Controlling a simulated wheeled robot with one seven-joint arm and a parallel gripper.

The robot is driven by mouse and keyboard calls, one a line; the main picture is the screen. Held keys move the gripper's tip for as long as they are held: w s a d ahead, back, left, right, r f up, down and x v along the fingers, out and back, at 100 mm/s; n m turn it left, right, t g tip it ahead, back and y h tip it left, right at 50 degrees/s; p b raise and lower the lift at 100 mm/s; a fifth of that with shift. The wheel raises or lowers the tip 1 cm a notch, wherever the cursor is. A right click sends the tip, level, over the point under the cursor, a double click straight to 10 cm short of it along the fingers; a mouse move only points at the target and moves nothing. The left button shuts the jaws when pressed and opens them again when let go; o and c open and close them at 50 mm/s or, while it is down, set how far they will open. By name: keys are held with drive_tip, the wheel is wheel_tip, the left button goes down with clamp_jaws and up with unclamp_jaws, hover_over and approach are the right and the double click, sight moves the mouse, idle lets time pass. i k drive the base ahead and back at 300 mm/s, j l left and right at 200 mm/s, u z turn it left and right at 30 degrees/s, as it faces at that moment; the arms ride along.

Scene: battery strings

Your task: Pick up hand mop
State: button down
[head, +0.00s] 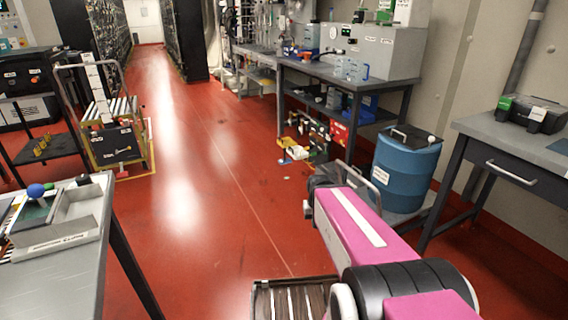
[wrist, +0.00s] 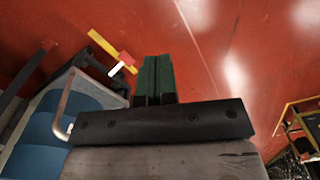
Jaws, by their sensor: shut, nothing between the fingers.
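I cannot pick out the hand mop with certainty. A small red and white item (wrist: 124,62) lies on the red floor in the wrist view, beyond my fingers and beside a yellow strip; I cannot tell what it is. My gripper (wrist: 157,60) shows in the wrist view as two dark green fingers pressed together, with nothing between them. It is apart from the red and white item. In the head view my pink arm hides most of the gripper.
A blue drum (head: 405,170) with a metal handle stands right of my arm. A workbench (head: 345,75) with loaded shelves is beyond, with loose items (head: 297,150) on the floor before it. A grey table (head: 60,265) is at left, a cart (head: 115,145) behind it. The central aisle is clear.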

sight(286, 160)
drive_tip(key=i+u, duration=0.2)
drive_tip(key=i, duration=0.85)
drive_tip(key=i+j, duration=0.1)
drive_tip(key=i, duration=1.7)
drive_tip(key=i+j+z, duration=0.1)
drive_tip(key=i+z, duration=0.2)
drive_tip(key=i, duration=0.25)
drive_tip(key=i+j+z, duration=0.3)
drive_tip(key=i, duration=0.25)
drive_tip(key=l, duration=0.05)
